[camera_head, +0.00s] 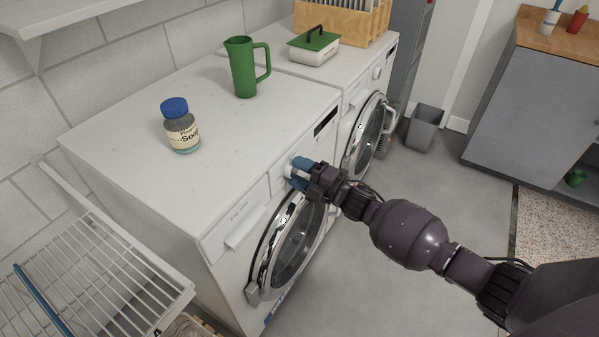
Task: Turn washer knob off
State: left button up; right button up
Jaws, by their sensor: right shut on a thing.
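The near white washer (207,190) has a round door (292,243) on its front. Its white knob (289,169) is on the front panel, between the drawer on the left and a dark display on the right. My right gripper (298,174) comes in from the right, with its blue fingertips at the knob, shut on it. The fingers and wrist hide part of the knob, so its pointer and setting cannot be read. My left gripper is not in view.
A jar with a blue lid (180,126) and a green pitcher (243,68) stand on the washer top. A second machine (354,72) is beside it. A wire rack (85,273) is at the lower left. The floor ahead is clear, with a grey bin (424,127).

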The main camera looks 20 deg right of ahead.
jog(key=o, duration=0.9)
jog(key=shift+d, duration=0.1)
jog(key=p+v, duration=0.1)
jog(key=v, duration=0.9)
jog(key=shift+s+d, duration=0.2)
jog(key=shift+s, duration=0.1)
